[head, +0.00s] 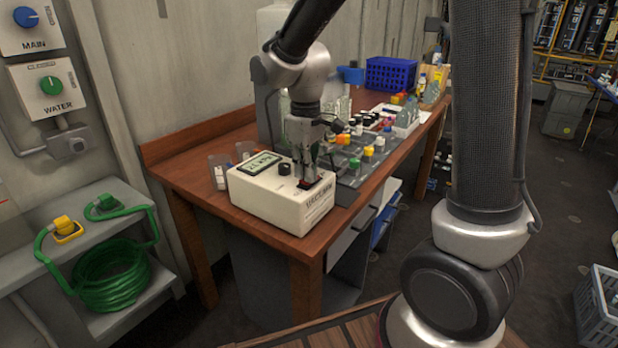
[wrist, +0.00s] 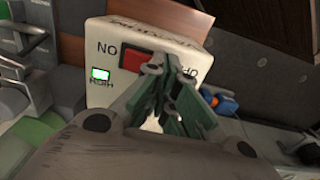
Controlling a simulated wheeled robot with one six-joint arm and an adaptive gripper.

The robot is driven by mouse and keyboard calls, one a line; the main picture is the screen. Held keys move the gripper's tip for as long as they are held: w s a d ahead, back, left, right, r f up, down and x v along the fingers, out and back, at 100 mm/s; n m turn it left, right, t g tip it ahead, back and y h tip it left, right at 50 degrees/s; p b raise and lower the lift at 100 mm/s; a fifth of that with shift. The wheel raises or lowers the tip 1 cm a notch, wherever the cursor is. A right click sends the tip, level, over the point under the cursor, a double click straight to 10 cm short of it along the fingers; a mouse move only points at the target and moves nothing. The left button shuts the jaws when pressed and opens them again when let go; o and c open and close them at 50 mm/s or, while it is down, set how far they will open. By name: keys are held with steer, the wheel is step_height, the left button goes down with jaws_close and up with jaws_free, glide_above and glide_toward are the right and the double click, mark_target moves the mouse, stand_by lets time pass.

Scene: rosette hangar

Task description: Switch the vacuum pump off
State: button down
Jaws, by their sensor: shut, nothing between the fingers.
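The vacuum pump (head: 270,201) is a cream box on the near end of the wooden bench, with a display and a black knob on top. In the wrist view its top (wrist: 190,52) shows upside down, with a red rocker switch (wrist: 135,60) between the ON and OFF labels. A small green indicator (wrist: 100,73) is lit beside the switch. My gripper (head: 308,184) is shut and empty, pointing down at the pump's right end. Its fingertips (wrist: 160,72) are at the OFF side of the switch and partly hide that label; I cannot tell whether they touch.
Several bottles and coloured caps (head: 368,150) stand behind the pump on the bench, with a blue basket (head: 391,74) farther back. Small containers (head: 220,172) stand left of the pump. MAIN (head: 27,17) and WATER (head: 51,85) knobs are on the left wall, above a green hose (head: 108,275).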

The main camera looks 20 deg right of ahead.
steer(key=shift+f, duration=0.3)
steer(key=shift+r, duration=3.55)
